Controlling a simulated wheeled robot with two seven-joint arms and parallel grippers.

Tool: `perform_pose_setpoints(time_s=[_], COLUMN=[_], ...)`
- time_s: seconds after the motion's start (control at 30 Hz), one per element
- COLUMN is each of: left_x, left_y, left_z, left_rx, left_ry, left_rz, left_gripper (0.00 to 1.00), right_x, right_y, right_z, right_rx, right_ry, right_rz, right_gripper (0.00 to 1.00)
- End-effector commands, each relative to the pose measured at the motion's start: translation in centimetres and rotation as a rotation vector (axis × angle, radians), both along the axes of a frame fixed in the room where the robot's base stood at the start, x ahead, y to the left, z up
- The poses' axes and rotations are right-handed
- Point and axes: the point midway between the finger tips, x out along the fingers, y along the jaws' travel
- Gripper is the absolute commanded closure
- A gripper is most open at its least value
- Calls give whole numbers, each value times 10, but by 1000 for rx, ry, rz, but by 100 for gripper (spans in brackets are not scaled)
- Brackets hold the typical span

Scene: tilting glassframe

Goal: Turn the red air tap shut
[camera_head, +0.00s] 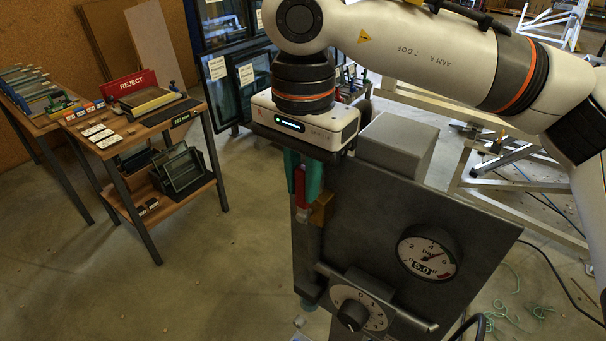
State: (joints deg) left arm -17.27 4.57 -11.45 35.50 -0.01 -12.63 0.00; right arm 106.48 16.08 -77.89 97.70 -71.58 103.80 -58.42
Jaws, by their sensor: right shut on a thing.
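The red air tap (301,188) is on the upper left part of a dark grey panel (385,215), in front of a brass fitting (322,209). My right gripper (303,182) comes down from above and its green fingers are shut on the red tap handle. The handle hangs roughly upright between the fingers, and its upper part is hidden by them. My left gripper is not in view.
A round gauge (427,256) and a black knob on a dial (353,315) are on the panel. A grey box (398,143) stands behind the gripper. A wooden bench (125,130) with a red REJECT sign (130,84) is at left. The floor between is clear.

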Motion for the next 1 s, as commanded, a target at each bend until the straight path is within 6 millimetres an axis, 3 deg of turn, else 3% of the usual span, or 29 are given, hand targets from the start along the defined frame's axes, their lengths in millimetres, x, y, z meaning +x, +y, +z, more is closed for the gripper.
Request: perform_pose_setpoints(time_s=[0.27, 0.7, 1.0], left_x=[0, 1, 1], left_y=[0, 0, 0], left_z=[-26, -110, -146], left_rx=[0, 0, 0], left_ry=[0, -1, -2], left_rz=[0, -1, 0], left_gripper=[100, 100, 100], right_x=[-3, -15, -21], right_y=[-5, -22, -30], right_z=[-7, -14, -16], right_rx=[62, 317, 450], right_ry=[-45, -230, -327], right_rz=[0, -1, 0], right_gripper=[100, 100, 100])
